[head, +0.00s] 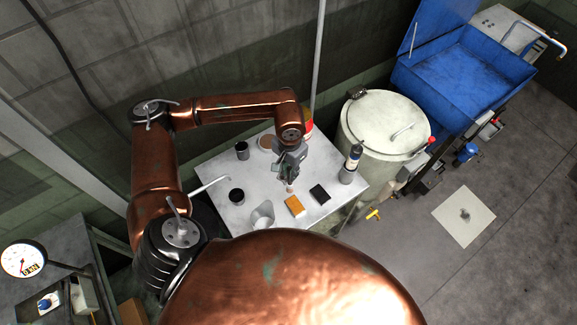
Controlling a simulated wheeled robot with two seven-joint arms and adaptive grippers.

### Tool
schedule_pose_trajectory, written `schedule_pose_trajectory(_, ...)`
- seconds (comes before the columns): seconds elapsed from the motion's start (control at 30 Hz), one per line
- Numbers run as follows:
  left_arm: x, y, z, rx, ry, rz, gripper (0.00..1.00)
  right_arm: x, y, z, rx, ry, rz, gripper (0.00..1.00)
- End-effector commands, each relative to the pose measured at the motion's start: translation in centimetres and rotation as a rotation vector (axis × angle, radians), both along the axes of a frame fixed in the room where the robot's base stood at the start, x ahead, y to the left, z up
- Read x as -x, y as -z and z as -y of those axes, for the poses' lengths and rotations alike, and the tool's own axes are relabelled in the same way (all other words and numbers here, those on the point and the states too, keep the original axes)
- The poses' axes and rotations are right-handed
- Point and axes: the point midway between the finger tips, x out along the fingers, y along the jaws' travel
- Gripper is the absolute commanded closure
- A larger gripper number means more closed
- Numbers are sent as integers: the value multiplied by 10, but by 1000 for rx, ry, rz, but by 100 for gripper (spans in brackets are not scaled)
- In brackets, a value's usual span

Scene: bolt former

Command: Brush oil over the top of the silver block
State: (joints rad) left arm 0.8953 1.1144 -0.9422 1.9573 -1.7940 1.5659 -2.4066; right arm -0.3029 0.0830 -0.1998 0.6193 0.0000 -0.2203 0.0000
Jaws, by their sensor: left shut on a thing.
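My left gripper (287,175) reaches down over the middle of the white table (215,171). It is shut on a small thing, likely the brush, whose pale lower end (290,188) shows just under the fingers. I cannot tell whether that end touches anything. An orange block (294,206) lies just in front of it, and a flat black block (320,194) lies to its right. I cannot make out a clearly silver block; it may be hidden by my gripper. My right gripper is not in view.
Two dark cups (242,150) (236,196) and a grey pitcher-like vessel (262,215) stand on the table's left and front. A bottle (354,158) stands at the right edge. A red-and-white can (307,127) is behind my arm. A pale drum (385,125) stands beside the table.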

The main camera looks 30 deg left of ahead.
Motion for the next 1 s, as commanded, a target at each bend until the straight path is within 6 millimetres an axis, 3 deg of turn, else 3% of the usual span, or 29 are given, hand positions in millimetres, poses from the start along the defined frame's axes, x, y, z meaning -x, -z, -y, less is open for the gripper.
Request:
schedule_pose_trajectory(0.37, 1, -31, -3, -2, -4, 0, 100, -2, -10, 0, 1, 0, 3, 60)
schedule_pose_trajectory(1.0, 1, -31, 3, 3, -10, -1, 100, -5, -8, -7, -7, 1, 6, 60)
